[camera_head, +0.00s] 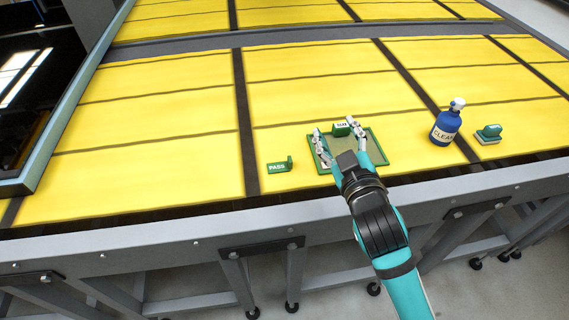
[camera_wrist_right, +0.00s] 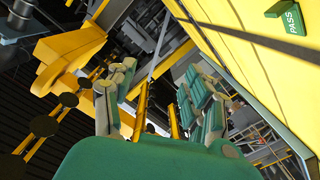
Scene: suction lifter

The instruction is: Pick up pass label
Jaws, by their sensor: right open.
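The green pass label (camera_head: 278,168), marked PASS in white, stands on the yellow table left of the tray. In the right wrist view the pass label (camera_wrist_right: 289,17) is at the top right corner, outside the space between the fingers. My right gripper (camera_head: 335,129) is over the tray, to the right of the pass label and apart from it. Its fingers are spread and hold nothing, as the right wrist view (camera_wrist_right: 158,88) also shows. My left gripper is not in view.
A flat green-rimmed tray (camera_head: 381,148) lies under my right gripper. A blue CLEAN spray bottle (camera_head: 445,128) and a green-handled tool (camera_head: 488,135) stand at right. The table left of the pass label is clear.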

